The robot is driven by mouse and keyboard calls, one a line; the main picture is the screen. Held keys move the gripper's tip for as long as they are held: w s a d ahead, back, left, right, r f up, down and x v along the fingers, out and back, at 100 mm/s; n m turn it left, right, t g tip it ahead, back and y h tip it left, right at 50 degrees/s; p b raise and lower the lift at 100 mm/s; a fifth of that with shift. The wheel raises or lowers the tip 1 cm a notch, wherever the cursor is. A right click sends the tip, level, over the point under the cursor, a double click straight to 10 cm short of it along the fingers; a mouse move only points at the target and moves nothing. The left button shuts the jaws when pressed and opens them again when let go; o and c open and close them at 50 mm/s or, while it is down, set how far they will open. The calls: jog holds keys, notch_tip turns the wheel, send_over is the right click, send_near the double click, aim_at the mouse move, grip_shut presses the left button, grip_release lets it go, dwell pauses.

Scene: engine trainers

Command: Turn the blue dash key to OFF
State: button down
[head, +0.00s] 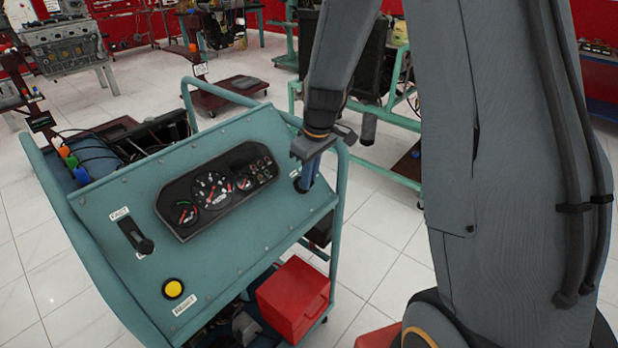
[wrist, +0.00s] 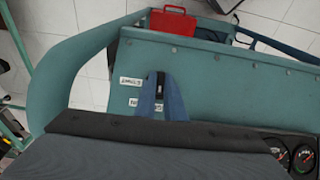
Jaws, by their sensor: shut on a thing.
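The teal dash panel (head: 120,205) is tilted on a wheeled stand. My gripper (head: 306,184) is at the panel's right upper edge, right of the gauge cluster, with its fingers pointing down at the surface. In the wrist view my gripper (wrist: 160,98) has its two blue-grey fingers close together over the panel (wrist: 230,70), shut on the blue dash key. The key is mostly hidden between the fingers; only a dark piece shows there. Two small white labels (wrist: 130,82) lie left of the fingers, too small to read, so the key's position cannot be told.
The black gauge cluster (head: 217,190) sits left of my gripper. A black lever (head: 136,236) and a yellow button (head: 172,289) are further left on the panel. A teal tube rail (head: 341,200) runs close beside my gripper. A red box (head: 293,300) sits below the panel.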

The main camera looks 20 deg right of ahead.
aim_at(313, 183)
jog(key=c, duration=1.8)
grip_release()
jog(key=shift+c, duration=0.2)
jog(key=shift+s+d+r+b, duration=0.1)
jog(key=shift+s+r+b, duration=0.15)
jog(key=shift+r, duration=1.05)
jog(key=shift+s+d+r+b, duration=0.15)
jog(key=shift+r+b, duration=0.1)
jog(key=shift+r, duration=1)
jog(key=shift+s+d+r+b, duration=0.15)
jog(key=shift+r+b, duration=0.1)
jog(key=shift+r, duration=1.05)
jog(key=s+f+m, duration=0.1)
jog(key=s+m, duration=0.2)
jog(key=s, duration=0.6)
jog(key=s+a+f+m+h, duration=0.1)
jog(key=s+f+m, duration=0.1)
jog(key=s, duration=0.7)
jog(key=shift+s+f+m+g, duration=0.2)
jog(key=shift+s+m+g, duration=0.15)
jog(key=shift+m, duration=0.45)
